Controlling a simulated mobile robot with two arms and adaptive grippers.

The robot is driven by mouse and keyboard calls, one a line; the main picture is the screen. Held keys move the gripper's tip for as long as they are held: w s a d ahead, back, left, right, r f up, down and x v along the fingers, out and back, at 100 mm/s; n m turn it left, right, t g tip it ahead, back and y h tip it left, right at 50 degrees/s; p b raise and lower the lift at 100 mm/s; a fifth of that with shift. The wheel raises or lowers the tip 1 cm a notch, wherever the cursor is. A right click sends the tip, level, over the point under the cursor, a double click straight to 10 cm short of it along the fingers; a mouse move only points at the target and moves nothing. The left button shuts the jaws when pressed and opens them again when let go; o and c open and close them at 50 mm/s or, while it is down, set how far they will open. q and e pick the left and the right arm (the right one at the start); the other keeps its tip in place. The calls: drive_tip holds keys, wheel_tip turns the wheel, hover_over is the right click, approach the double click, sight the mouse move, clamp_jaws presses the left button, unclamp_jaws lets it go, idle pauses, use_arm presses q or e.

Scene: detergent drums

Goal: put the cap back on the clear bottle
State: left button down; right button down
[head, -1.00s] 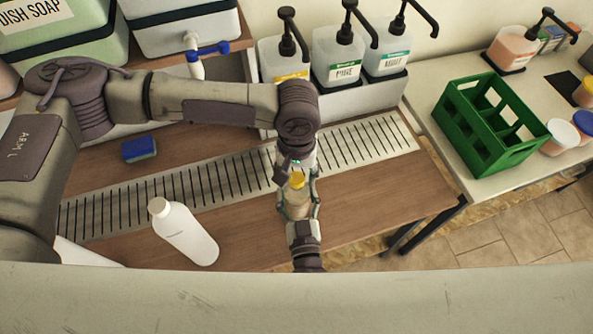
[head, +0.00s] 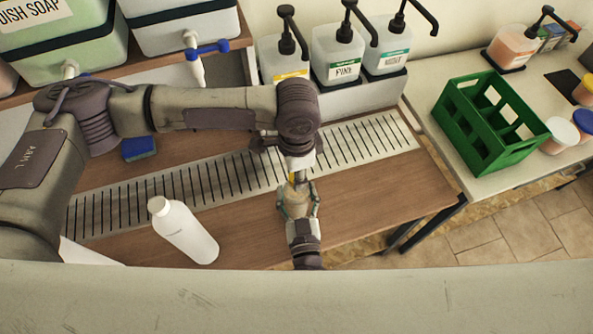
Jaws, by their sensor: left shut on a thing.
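The clear bottle (head: 298,207), with pale beige contents, stands upright near the counter's front edge. My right gripper (head: 299,203) comes from the front, with a finger on each side of the bottle's body, shut on it. My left gripper (head: 293,181) points down from above at the bottle's top, shut on the yellow cap (head: 291,178). Only a sliver of the cap shows between the fingers. The cap is at or just above the bottle's neck; I cannot tell whether they touch, because the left gripper hides the neck.
A white bottle (head: 183,230) stands left of the grippers. A blue sponge (head: 139,148) lies behind the slotted drain strip (head: 160,196). Pump bottles (head: 337,58) line the back. A green crate (head: 490,122) stands on the right table. The counter right of the grippers is clear.

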use_arm(q)
drive_tip(key=m, duration=1.1)
drive_tip(key=c, duration=0.7)
unclamp_jaws()
drive_tip(key=shift+r, duration=0.1)
wheel_tip(320, 180, up, 12)
drive_tip(key=shift+f, duration=0.1)
use_arm(e)
drive_tip(key=shift+c, duration=0.4)
unclamp_jaws()
